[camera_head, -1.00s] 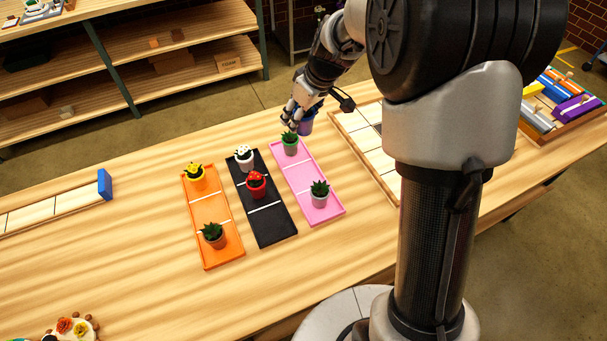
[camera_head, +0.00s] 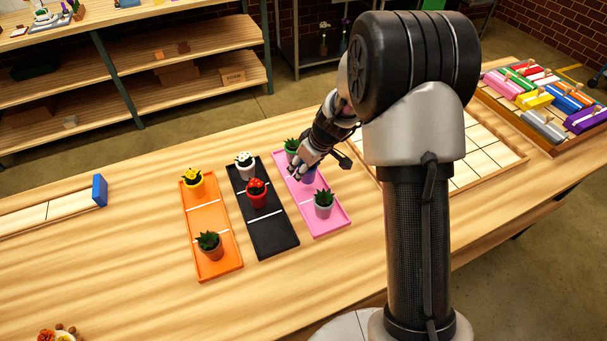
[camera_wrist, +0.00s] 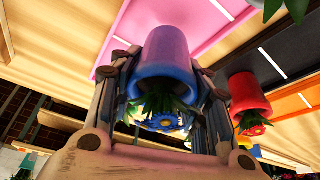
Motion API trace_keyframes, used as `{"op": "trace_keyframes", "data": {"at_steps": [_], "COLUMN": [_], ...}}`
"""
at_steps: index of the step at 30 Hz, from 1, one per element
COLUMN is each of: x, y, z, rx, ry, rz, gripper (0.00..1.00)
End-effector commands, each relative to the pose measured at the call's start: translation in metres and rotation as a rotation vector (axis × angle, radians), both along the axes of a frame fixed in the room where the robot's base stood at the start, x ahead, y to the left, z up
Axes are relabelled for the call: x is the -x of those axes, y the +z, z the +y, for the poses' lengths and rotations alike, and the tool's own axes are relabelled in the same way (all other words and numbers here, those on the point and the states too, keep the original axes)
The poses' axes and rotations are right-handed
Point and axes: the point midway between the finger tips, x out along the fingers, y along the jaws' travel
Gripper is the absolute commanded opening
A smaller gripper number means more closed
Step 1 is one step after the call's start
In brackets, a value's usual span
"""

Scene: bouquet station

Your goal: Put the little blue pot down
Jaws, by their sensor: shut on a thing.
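My gripper (camera_head: 304,166) is shut on the little blue pot (camera_wrist: 166,55), which has green leaves and a blue flower in the wrist view. In the head view the blue pot (camera_head: 308,176) shows partly below my fingers, over the middle of the pink tray (camera_head: 332,224). I cannot tell whether it touches the tray. On that tray a green pot (camera_head: 291,157) stands at the back, partly hidden by my gripper. A grey pot (camera_head: 323,211) with a succulent stands at the front.
The black tray (camera_head: 272,240) beside it holds a white pot (camera_head: 245,172) and a red pot (camera_head: 257,199). The orange tray (camera_head: 213,222) holds a yellow pot (camera_head: 194,191) and a terracotta pot (camera_head: 211,252).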

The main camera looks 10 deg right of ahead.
Motion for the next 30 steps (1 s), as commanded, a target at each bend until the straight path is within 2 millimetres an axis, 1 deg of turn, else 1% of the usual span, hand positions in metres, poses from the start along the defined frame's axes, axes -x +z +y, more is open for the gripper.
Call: {"op": "trace_keyframes", "data": {"at_steps": [1,3,5,12,17,18,27,30], "x": [0.001,0.001,0.0,0.0,0.0,0.0,0.0,0.0], "y": [-0.013,-0.023,-0.028,-0.027,-0.031,-0.031,-0.03,-0.03], "z": [0.0,0.0,0.0,0.0,0.0,0.0,0.0,0.0], "rx": [-0.001,-0.002,-0.001,0.0,0.0,-0.001,-0.001,-0.001], "ry": [-0.001,0.0,-0.001,0.0,-0.001,0.0,0.0,0.0], "rz": [0.003,0.003,0.002,0.0,0.0,0.002,0.002,0.002], "gripper": [0.07,0.07,0.07,0.07,0.07,0.43,0.63,0.64]}}
